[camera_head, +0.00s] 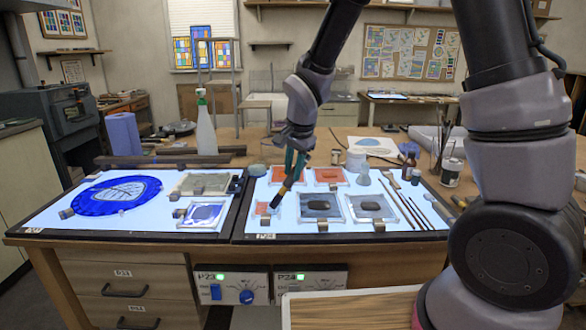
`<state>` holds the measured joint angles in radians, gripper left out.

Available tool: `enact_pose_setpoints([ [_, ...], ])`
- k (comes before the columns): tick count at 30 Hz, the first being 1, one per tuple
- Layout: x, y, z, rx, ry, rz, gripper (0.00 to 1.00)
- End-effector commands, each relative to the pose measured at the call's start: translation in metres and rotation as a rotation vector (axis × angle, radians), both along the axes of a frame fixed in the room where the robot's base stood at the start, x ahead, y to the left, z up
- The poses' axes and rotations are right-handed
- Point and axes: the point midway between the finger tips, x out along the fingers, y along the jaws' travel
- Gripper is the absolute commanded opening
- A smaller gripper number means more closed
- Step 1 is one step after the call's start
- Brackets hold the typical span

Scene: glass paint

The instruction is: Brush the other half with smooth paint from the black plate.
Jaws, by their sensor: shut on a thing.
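My gripper (296,163) is shut on a brush (288,187). The brush slants down to the left, its tip close to a small plate with an orange patch (262,209); I cannot tell whether they touch. Two clear square plates with dark patches, a left one (303,213) and a right one (352,213), lie right of the brush on the right light panel (290,232). On the left light panel (62,229) lies a round blue glass (90,204) with a pale leaf shape. A small blue-framed glass (202,214) lies right of it; which piece has the half is unclear.
Two orange plates (331,175) lie behind the dark ones. Several brushes and tools (410,208) lie at the right. A spray bottle (205,135) stands behind the left panel. Jars and bottles (357,160) stand at the back. The left panel's front is mostly bare.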

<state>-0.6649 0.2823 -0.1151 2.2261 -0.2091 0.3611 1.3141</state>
Motion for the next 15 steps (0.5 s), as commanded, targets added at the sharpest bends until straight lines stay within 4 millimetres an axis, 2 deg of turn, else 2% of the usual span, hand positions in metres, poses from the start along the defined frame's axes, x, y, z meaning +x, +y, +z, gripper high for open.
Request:
enact_pose_setpoints([
  [5, 0.000, 0.000, 0.002, 0.001, -0.001, 0.000, 0.00],
  [15, 0.001, 0.000, 0.035, 0.002, -0.003, 0.000, 0.00],
])
